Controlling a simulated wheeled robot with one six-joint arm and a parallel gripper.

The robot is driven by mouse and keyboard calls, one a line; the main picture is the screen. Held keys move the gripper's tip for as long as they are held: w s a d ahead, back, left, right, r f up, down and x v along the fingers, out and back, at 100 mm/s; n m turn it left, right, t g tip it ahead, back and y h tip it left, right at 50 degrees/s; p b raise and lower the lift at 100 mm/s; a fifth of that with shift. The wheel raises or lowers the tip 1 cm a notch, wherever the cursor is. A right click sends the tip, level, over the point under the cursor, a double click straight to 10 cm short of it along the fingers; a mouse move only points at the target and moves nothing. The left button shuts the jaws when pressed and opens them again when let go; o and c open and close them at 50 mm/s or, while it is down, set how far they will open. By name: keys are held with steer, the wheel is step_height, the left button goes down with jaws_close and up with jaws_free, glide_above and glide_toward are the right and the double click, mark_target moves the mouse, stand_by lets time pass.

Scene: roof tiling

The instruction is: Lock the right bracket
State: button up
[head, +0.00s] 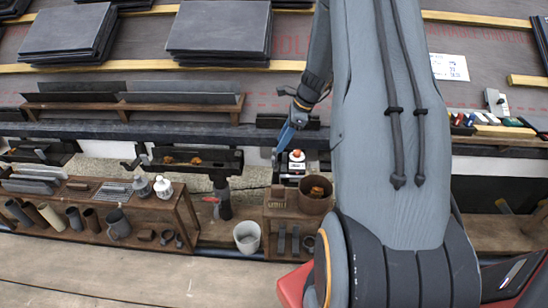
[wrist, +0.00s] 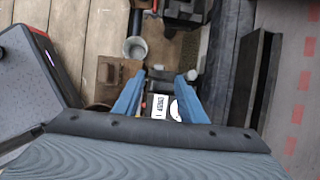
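My gripper (head: 280,150) reaches down past the dark roof edge in the head view. In the wrist view its two blue fingers (wrist: 162,80) stand apart, with nothing gripped between them. Below and between them is a dark fitting with a white printed label (wrist: 160,107) and a round white part (wrist: 175,110). Contact with the fingers is not visible.
A dark gutter piece (head: 190,160) hangs left of the gripper. A wooden shelf (head: 110,215) with bottles and pipes stands below it. A white bucket (head: 247,236) and a wooden crate (head: 285,222) stand below the roof edge. Slate stacks (head: 68,35) lie on the roof.

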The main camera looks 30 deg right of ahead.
mark_target(273, 157)
steer(key=b+x, duration=0.1)
steer(key=x, duration=0.6)
steer(key=shift+f, duration=0.1)
jaws_close()
